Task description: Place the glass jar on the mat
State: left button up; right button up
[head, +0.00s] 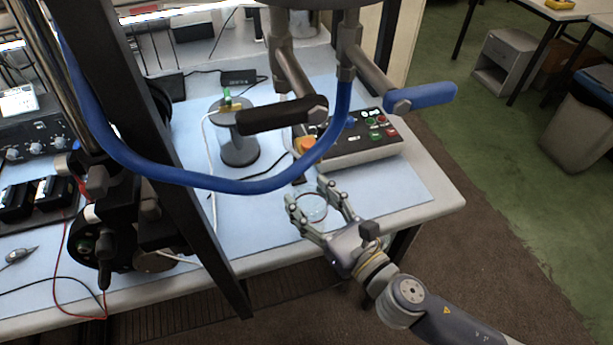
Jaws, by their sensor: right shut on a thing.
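The glass jar (312,208) is a small clear round vessel, seen near the front right of the table. My right gripper (308,190) reaches in from the lower right and is shut on the jar, with one finger on each side of it. The mat (265,232) is a light blue sheet covering much of the table top, and the jar shows over its right part. I cannot tell whether the jar touches the mat or is held just above it. My left gripper is not in view.
A control box (350,150) with coloured buttons stands just behind the jar. A grey spool-like stand (239,148) with a white cable is to its left. A dark upright frame, a blue hose (215,182) and a blue-handled lever (420,97) cross the foreground.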

jog(key=w+f, duration=0.1)
jog(key=w, duration=0.2)
jog(key=w+f, duration=0.1)
jog(key=w, duration=0.2)
jog(key=w+a+f, duration=0.1)
jog(key=w, duration=0.2)
jog(key=shift+f, duration=0.65)
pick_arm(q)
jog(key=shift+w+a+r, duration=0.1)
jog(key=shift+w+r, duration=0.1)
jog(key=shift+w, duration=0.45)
pick_arm(e)
jog(key=shift+f, duration=0.1)
jog(key=shift+f, duration=0.15)
jog(key=o, duration=1.3)
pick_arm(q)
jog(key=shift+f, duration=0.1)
